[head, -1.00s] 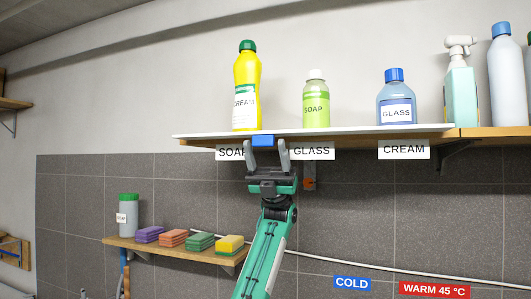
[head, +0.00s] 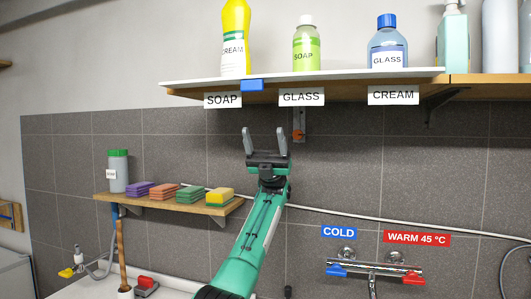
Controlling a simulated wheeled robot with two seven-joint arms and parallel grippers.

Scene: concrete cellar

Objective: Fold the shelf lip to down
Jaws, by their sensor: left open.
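The shelf lip (head: 345,75) is a thin white panel along the front of the upper wooden shelf (head: 492,88), lying roughly level in the head view. A blue tab (head: 252,85) sits on its front edge, left of centre. My left gripper (head: 264,132) is open and empty, pointing up. In the picture its fingertips are below the blue tab, clear of it, with tiled wall showing between the fingers. My right gripper is out of view.
A yellow bottle (head: 235,30), a green bottle (head: 306,45) and a blue bottle (head: 388,45) stand above the lip. Name labels (head: 302,97) show beneath it. A lower shelf (head: 165,205) holds sponges at left. A tap (head: 373,267) is at lower right.

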